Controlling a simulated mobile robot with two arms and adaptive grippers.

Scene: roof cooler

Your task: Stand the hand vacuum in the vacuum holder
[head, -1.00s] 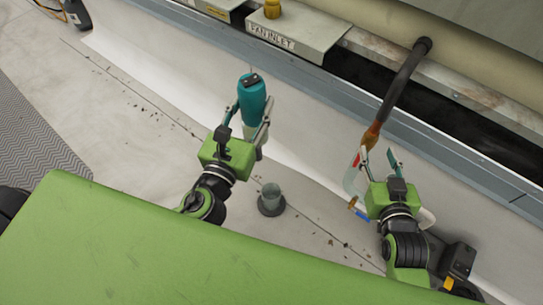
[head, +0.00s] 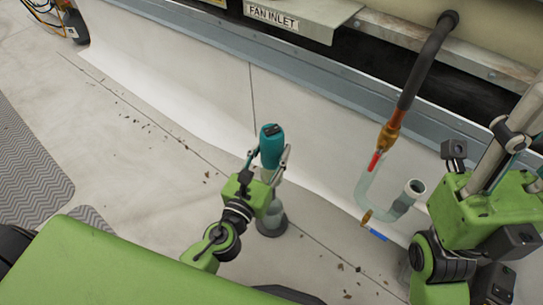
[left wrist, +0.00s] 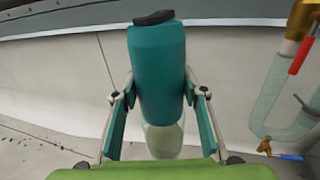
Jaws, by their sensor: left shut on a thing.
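The hand vacuum (head: 271,146) has a teal body, a dark top and a pale clear lower end. My left gripper (head: 267,160) is shut on it and holds it upright. In the left wrist view the vacuum (left wrist: 158,75) stands between the two fingers of the left gripper (left wrist: 158,93). The vacuum holder (head: 271,228) is a grey cup on a dark round base on the floor. The vacuum's lower end lines up with the cup; whether it is inside I cannot tell. My right gripper (head: 515,150) is large at the right edge, partly cut off, its fingertips unclear.
A clear bent trap pipe (head: 366,190) with a brass fitting, a red-handled valve and a blue-handled valve (head: 377,234) hangs right of the holder. A fan inlet ledge (head: 300,15) runs along the back. The floor left of the holder is clear apart from small debris.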

